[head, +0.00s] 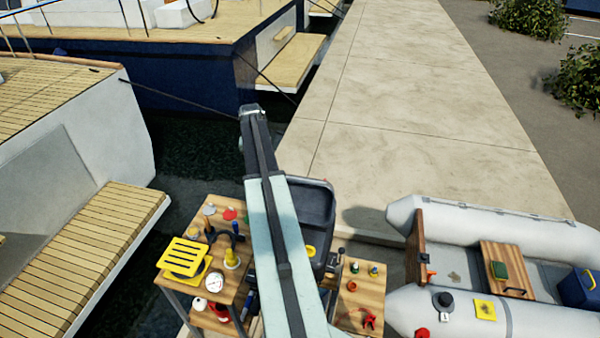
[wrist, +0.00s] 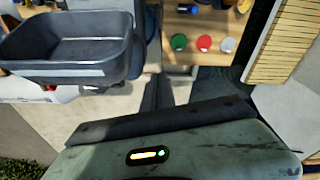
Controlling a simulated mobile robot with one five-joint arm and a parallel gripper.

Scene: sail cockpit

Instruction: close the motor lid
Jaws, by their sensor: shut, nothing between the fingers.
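A dark grey hollow tub-like shell (head: 317,213) shows partly behind my arm in the head view; it looks like the motor lid, but I cannot be sure. In the wrist view the same kind of dark shell (wrist: 65,77) is at upper left, its hollow side facing the camera. The rest of the motor is hidden or cannot be told apart. My gripper (head: 250,112) is at the far end of my raised arm, beyond the shell and apart from it. It is shut and empty.
A wooden bench (head: 228,262) with a yellow slatted piece (head: 184,255) and small tools stands left of my arm. A second wooden top (head: 363,294) is at right. A grey inflatable boat (head: 540,322) lies further right. The pale dock (head: 410,120) beyond is clear.

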